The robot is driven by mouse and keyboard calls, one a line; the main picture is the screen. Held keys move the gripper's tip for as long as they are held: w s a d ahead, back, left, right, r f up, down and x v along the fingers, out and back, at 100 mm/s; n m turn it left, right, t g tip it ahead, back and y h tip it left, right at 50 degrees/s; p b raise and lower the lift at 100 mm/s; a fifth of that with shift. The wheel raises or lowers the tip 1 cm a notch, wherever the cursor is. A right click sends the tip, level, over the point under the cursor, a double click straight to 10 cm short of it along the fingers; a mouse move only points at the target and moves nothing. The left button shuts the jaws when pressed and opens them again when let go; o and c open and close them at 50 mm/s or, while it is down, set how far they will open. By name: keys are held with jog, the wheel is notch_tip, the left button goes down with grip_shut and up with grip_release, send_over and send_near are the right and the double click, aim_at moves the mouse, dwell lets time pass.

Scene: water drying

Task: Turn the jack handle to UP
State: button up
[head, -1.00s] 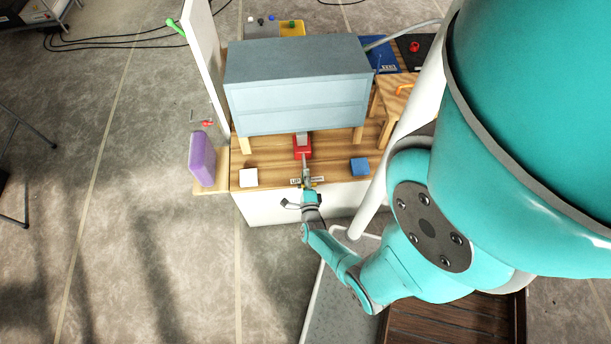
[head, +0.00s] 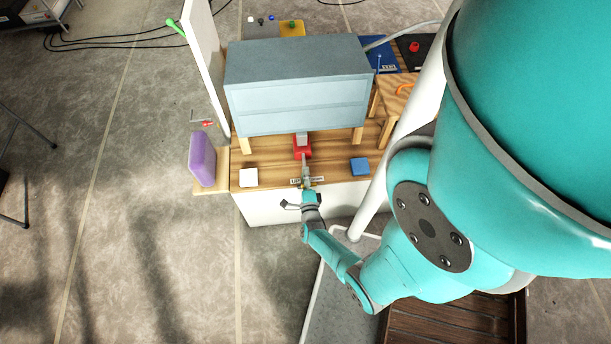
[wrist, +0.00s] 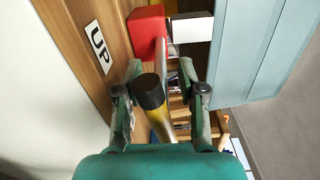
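The red jack (head: 303,152) stands on the wooden tabletop, under the front of the grey-blue cabinet (head: 298,90). Its red body also shows at the top of the wrist view (wrist: 147,30), beside a white block (wrist: 192,27). The jack handle, a brass-yellow bar with a black end (wrist: 149,92), lies between my fingers and points toward the wrist camera. An UP label (wrist: 98,46) is on the wood to the left. My gripper (wrist: 160,72) is open around the handle, with a clear gap on the right side. In the head view my gripper (head: 307,184) is small at the table's front edge.
A white block (head: 248,178) and a blue block (head: 359,167) lie on the tabletop either side of the jack. A purple block (head: 202,160) stands on a side ledge at left.

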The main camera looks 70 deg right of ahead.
jog(key=v, duration=1.2)
dwell(0.4)
dwell(0.5)
